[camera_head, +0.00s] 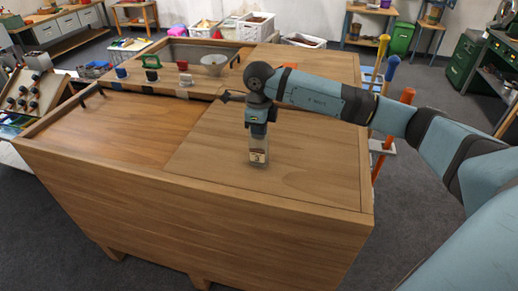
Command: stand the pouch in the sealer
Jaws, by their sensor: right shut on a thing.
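My right gripper (258,129) points straight down over the front right part of the wooden workbench (310,165). It is shut on the pouch (258,147), gripping its upper end. The pouch is upright, greyish and see-through, with a pale label low on its front. Its bottom is at or just above the bench top; I cannot tell if it touches. I cannot pick out the sealer for certain in the head view. My left gripper is not in view.
Farther back on the bench are a pale bowl or funnel (214,61), a green-handled tool (151,62), and small blue (121,72) and red (183,66) items. Small dark hooks stand near the recess edge. The bench top around the pouch is clear.

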